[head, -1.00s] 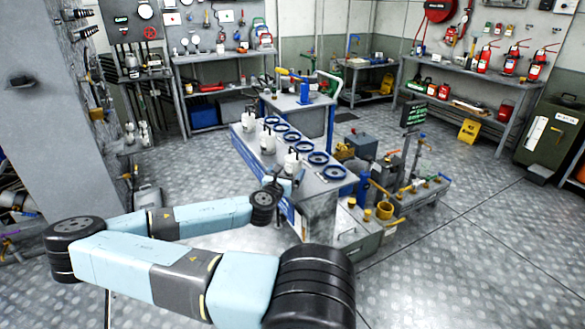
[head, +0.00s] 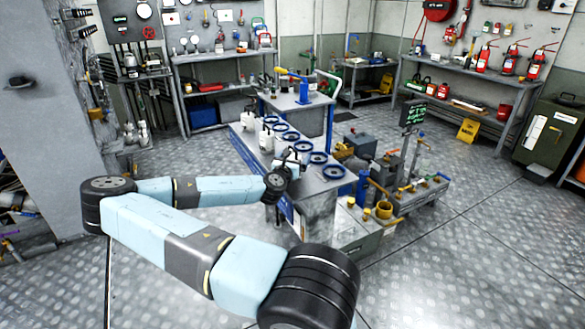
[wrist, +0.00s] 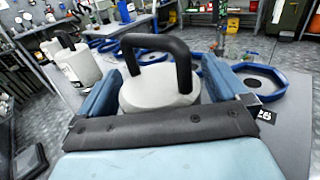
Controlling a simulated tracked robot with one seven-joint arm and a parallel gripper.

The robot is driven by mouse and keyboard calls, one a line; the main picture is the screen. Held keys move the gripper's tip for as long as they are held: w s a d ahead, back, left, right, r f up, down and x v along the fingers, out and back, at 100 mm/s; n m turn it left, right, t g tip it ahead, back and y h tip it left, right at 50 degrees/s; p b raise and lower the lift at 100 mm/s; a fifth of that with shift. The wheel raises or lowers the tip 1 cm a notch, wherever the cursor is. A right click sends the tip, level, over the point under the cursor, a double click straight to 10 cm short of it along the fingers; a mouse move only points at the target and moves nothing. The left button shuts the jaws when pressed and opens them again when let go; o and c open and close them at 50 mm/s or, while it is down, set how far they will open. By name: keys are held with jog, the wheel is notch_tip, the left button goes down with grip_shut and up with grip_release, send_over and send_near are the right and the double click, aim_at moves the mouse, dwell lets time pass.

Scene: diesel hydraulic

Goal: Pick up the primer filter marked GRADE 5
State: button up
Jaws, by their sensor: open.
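A white canister-shaped filter (wrist: 150,93) with a black loop handle stands in the middle of the wrist view. My gripper (wrist: 160,70) is open, with one blue finger on each side of this filter. I cannot tell whether the fingers touch it. No grade marking on it can be read. More white filters (wrist: 80,66) with black handles stand to the left. In the head view, my gripper (head: 289,160) is over the near part of the grey bench (head: 312,197), beside the row of white filters (head: 266,141), and partly hides the nearest one.
A row of blue rings (head: 304,157) lies along the bench, right of the filters. A tag reading 26 (wrist: 265,115) is beside one ring.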

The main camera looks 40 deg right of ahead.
jog(key=shift+c, duration=0.2)
jog(key=c, duration=1.2)
